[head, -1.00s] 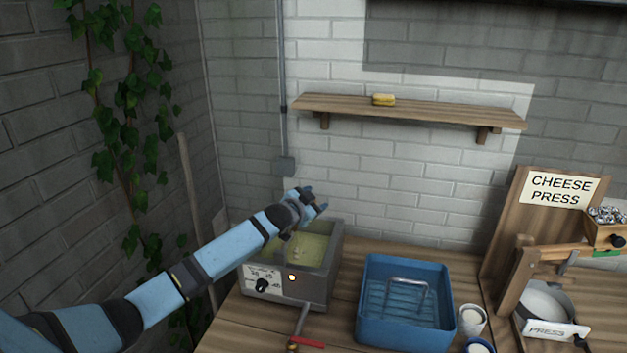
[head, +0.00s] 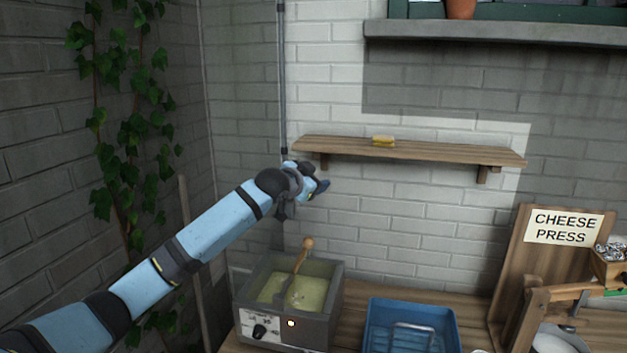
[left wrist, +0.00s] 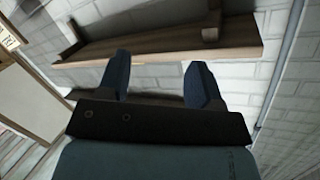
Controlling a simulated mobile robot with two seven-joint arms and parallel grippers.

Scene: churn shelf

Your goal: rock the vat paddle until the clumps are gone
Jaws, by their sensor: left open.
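The grey vat (head: 328,300) stands on the bench at the lower middle of the head view, with yellowish-green liquid (head: 285,288) in it. The paddle (head: 300,258) leans in the vat, its wooden knob up and to the right. A few pale bits (head: 296,298) show in the liquid by the paddle; whether they are clumps is too small to tell. My left gripper (head: 322,186) is above the vat and the paddle knob, apart from both. In the left wrist view its two fingers (left wrist: 160,82) are spread with nothing between them. My right gripper is not in view.
A blue tray (head: 451,325) with a metal rack stands right of the vat. The cheese press (head: 530,275) is at the far right.

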